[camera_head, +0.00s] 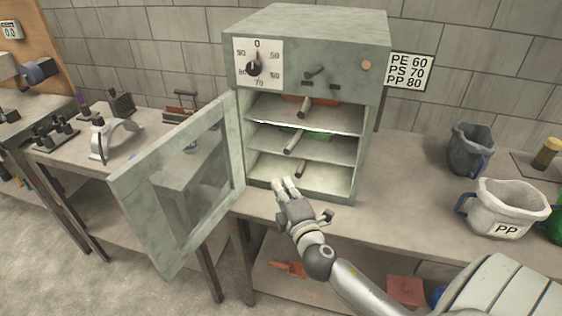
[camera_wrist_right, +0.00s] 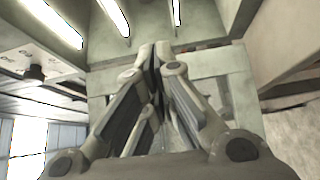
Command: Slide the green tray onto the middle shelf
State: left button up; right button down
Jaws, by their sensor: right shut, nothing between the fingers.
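A grey cabinet (camera_head: 309,45) stands on the bench with its glass door (camera_head: 120,185) swung open to the left. My right gripper (camera_head: 285,184) is shut and empty, in front of the cabinet's lower front edge. In the right wrist view its fingers (camera_wrist_right: 160,58) are together. My left gripper is not in view.
An orange-red item (camera_head: 300,99) lies on the top level. To the right on the bench stand a white pitcher marked PP (camera_head: 503,207) and a dark grey pitcher (camera_head: 471,148). The open door blocks the left side; the bench just right of the cabinet is clear.

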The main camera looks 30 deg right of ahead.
jog(key=w+d, duration=0.2)
jog(key=w, duration=0.1)
jog(key=w+d, duration=0.3)
jog(key=w+d+p, duration=0.1)
jog(key=w+d, duration=0.2)
jog(key=shift+w+d, duration=0.1)
jog(key=shift+w, duration=0.3)
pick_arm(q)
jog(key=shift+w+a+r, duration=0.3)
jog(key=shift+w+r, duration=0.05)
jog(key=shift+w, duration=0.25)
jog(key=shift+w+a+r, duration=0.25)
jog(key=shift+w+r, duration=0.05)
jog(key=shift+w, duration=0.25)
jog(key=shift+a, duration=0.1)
